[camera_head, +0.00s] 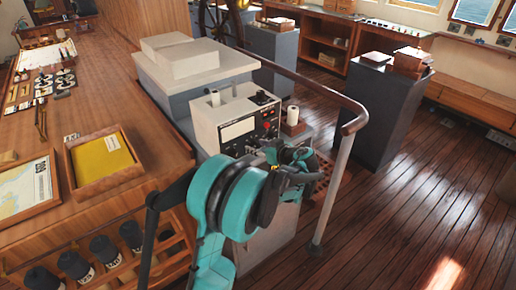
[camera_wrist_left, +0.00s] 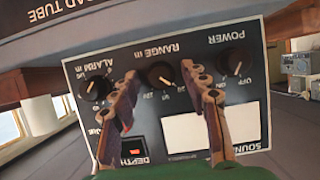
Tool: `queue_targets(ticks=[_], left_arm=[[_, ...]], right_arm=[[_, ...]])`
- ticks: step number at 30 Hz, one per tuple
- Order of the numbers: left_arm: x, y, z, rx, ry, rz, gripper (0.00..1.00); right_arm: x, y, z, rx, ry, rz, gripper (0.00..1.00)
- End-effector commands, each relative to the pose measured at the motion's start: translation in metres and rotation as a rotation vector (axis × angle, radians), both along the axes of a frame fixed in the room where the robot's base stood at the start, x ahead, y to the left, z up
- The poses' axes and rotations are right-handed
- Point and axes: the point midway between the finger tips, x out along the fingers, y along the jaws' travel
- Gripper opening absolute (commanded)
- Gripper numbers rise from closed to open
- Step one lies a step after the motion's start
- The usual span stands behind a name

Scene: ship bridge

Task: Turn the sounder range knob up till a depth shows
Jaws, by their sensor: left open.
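The range knob's pale pointer slants to the picture's lower right. The small dark depth window (camera_wrist_left: 134,149) shows some red, but no figure is legible. My left gripper (camera_wrist_left: 160,72) is open, its fingers either side of the range knob in the picture; contact is unclear. My right gripper is out of view.
The wooden chart table (camera_head: 130,95) with a yellow-lined tray (camera_head: 103,156) is at left. A curved handrail (camera_head: 345,105) on a pale post stands right of the sounder. A white roll (camera_head: 292,115) stands beside the sounder. The plank floor at right is clear.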

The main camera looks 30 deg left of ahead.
Motion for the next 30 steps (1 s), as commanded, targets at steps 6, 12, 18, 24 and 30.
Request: queue_targets(ticks=[6, 12, 18, 24, 30], left_arm=[[0.0002, 0.0001, 0.0004, 0.000, 0.000, -0.001, 0.43], [0.0002, -0.0001, 0.0004, 0.000, 0.000, -0.001, 0.00], [0.0003, -0.0002, 0.0004, 0.002, 0.005, -0.001, 0.00], [0.0010, -0.0007, 0.0003, 0.022, 0.054, -0.001, 0.00], [0.0026, -0.0014, 0.0000, 0.070, 0.169, -0.001, 0.00]], right_arm=[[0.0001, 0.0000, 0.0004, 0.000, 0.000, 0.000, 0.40], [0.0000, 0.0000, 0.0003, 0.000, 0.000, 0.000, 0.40], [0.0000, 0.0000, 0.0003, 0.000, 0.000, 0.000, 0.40], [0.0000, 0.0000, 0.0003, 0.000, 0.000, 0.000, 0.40], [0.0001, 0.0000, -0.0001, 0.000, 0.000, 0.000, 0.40]])
